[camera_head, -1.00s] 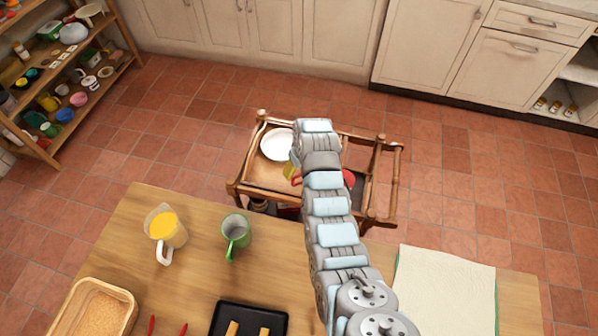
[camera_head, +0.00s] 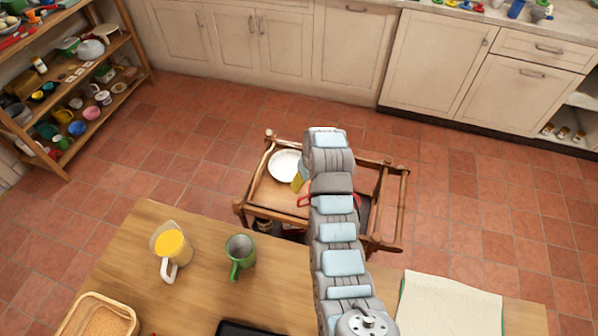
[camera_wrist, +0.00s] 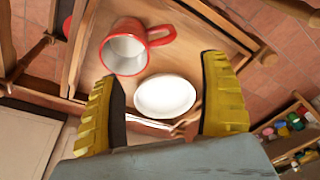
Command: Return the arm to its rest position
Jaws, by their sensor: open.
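My arm (camera_head: 337,233) stretches out over a wooden cart (camera_head: 255,190) beyond the table. One yellow finger of my gripper shows beside the arm in the head view; the other is hidden there. In the wrist view my gripper (camera_wrist: 158,70) is open, its two yellow fingers wide apart with nothing held. A red mug with a white inside (camera_wrist: 124,54) and a white dish (camera_wrist: 165,96) lie on the cart below, seen between the fingers. The white dish also shows in the head view (camera_head: 284,165). The red mug is mostly hidden behind my arm there.
On the wooden table (camera_head: 205,295) stand a jug with yellow contents (camera_head: 172,248), a green mug (camera_head: 240,256), a basket (camera_head: 97,316) and a pale cloth (camera_head: 450,303). A shelf of dishes (camera_head: 75,90) is at the left, cabinets (camera_head: 440,65) behind. Tiled floor around the cart is clear.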

